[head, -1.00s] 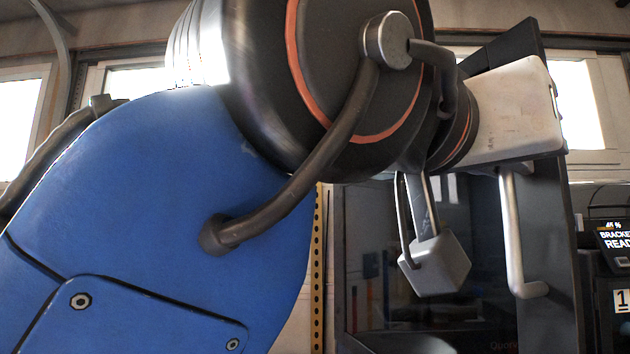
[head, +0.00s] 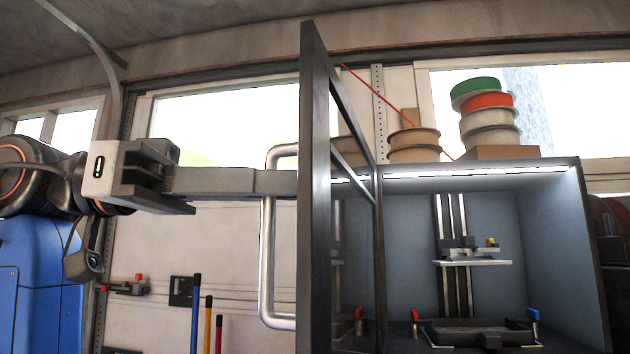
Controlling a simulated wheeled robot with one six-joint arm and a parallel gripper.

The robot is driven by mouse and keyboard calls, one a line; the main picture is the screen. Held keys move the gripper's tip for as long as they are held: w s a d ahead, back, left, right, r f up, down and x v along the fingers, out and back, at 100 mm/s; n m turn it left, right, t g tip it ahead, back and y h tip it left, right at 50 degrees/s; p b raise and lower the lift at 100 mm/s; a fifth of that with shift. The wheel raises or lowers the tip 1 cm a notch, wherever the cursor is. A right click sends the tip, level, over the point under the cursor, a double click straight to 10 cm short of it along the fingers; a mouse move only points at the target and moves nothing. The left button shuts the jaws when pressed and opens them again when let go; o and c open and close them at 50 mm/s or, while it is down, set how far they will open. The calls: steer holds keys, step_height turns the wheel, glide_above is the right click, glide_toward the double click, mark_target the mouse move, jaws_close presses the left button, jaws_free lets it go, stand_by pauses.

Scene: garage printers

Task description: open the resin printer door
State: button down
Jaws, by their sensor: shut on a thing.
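The resin printer (head: 592,250) stands at the right with its lit chamber exposed. Its dark-framed door (head: 316,230) is swung well open and seen nearly edge-on, left of the chamber. The door's silver bar handle (head: 266,265) is on the door's left side. My gripper (head: 272,183) reaches in from the left, its long grey fingers shut on the upper part of the handle bar. The fingers cover that part of the bar, and their tips are close to the door face.
Inside the chamber are a build plate (head: 472,263) and a black resin tray (head: 480,333). Filament spools (head: 489,118) and a cardboard box (head: 502,153) sit on top of the printer. Coloured upright rods (head: 207,325) stand below my gripper. Windows line the back wall.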

steer(key=shift+w+a+g, duration=0.3)
steer(key=shift+a, duration=0.25)
steer(key=c, duration=2.1)
jaws_free()
steer(key=shift+a, duration=3.75)
steer(key=shift+s, duration=0.1)
